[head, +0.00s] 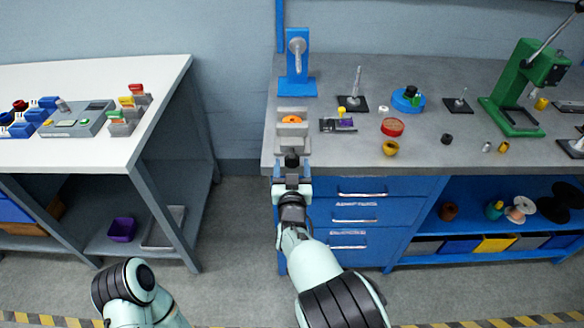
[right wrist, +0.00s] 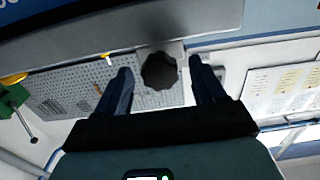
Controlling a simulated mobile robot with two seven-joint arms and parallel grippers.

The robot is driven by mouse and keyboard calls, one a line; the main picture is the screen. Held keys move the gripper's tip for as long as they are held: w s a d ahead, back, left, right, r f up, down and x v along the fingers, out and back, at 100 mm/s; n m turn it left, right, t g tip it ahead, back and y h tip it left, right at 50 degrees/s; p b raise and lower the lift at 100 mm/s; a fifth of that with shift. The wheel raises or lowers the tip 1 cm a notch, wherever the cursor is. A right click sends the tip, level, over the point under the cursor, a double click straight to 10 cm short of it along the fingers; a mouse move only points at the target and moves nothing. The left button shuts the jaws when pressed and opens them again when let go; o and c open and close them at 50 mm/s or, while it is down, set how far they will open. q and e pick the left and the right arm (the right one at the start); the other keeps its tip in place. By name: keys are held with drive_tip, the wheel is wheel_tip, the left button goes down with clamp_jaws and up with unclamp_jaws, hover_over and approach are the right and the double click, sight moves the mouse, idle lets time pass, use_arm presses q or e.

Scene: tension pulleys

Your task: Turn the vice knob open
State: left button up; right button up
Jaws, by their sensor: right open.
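The grey vice (head: 292,130) stands at the front left edge of the right bench, with an orange round thing (head: 291,119) at its jaws. Its black knob (head: 291,160) sticks out past the bench's front edge. My right gripper (head: 291,182) is in front of the knob, pointing at the vice. In the right wrist view the dark, lobed knob (right wrist: 160,71) shows between the two spread fingers of my right gripper (right wrist: 160,66), with a gap on each side. My left arm shows at the bottom left, but its gripper is out of view.
A blue stand (head: 298,75) is behind the vice. A small dark plate with a yellow piece (head: 340,123), a red round dish (head: 392,127) and a yellow cup (head: 391,148) lie to its right. Blue drawers (head: 355,212) are below the bench top. Open floor separates the two benches.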

drive_tip(key=c, duration=1.1)
drive_tip(key=shift+o, duration=0.2)
drive_tip(key=shift+n, duration=0.4)
drive_tip(key=shift+n+p, duration=0.8)
drive_tip(key=shift+n, duration=0.2)
drive_tip(key=n+p, duration=0.1)
drive_tip(key=n, duration=0.2)
drive_tip(key=shift+r+p, duration=0.1)
drive_tip(key=shift+p, duration=0.25)
drive_tip(key=n+p, duration=0.1)
drive_tip(key=n, duration=0.3)
drive_tip(key=shift+d+n+p, duration=0.1)
drive_tip(key=shift+n+p, duration=0.45)
drive_tip(key=shift+n, duration=1.05)
